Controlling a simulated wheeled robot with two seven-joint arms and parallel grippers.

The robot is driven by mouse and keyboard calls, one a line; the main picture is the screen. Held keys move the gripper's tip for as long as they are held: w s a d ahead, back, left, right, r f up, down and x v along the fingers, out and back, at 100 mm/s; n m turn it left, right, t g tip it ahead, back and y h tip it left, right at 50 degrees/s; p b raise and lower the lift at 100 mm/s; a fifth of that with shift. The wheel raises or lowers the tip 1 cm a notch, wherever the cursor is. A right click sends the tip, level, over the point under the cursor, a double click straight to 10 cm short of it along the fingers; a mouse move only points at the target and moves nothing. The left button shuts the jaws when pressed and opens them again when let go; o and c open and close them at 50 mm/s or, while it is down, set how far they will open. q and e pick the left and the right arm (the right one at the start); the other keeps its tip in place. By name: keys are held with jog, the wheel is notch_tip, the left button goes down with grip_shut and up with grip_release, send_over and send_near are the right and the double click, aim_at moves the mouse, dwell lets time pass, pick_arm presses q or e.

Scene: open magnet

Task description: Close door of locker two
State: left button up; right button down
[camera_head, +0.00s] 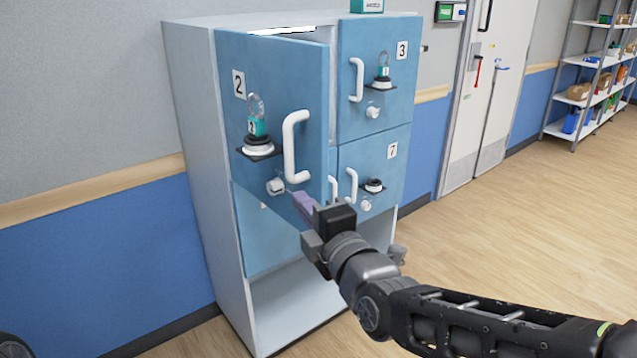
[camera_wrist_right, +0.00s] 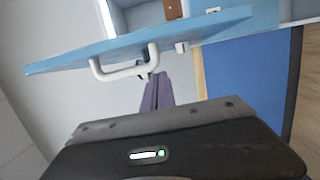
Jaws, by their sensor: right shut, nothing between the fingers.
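The blue door of locker two (camera_head: 285,85), marked with a 2, stands ajar in the head view. A lit interior shows above its top edge. The door has a white handle (camera_head: 290,145) and a white lock knob (camera_head: 275,186). In the right wrist view the door (camera_wrist_right: 90,53) is seen nearly edge-on, with its handle (camera_wrist_right: 120,73) facing my gripper. My right gripper (camera_head: 300,202) is shut and empty, its purple fingers pointing at the door's lower part near the knob. Its fingers also show in the wrist view (camera_wrist_right: 157,92). Contact cannot be told. My left gripper is out of view.
The grey locker cabinet (camera_head: 195,130) stands against the wall. Doors three (camera_head: 345,110) and seven (camera_head: 365,155) look shut on its right. An open empty bay (camera_head: 290,300) is below. The wooden floor to the right is free, with shelves (camera_head: 590,75) far back.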

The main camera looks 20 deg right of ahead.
aim_at(301, 181)
jog(key=w+d+p, duration=0.1)
jog(key=w+d, duration=0.1)
jog(key=shift+w+d+r, duration=0.1)
jog(key=shift+w, duration=0.3)
jog(key=shift+w+d, duration=0.25)
jog(key=shift+d, duration=0.35)
jog(key=shift+d, duration=0.1)
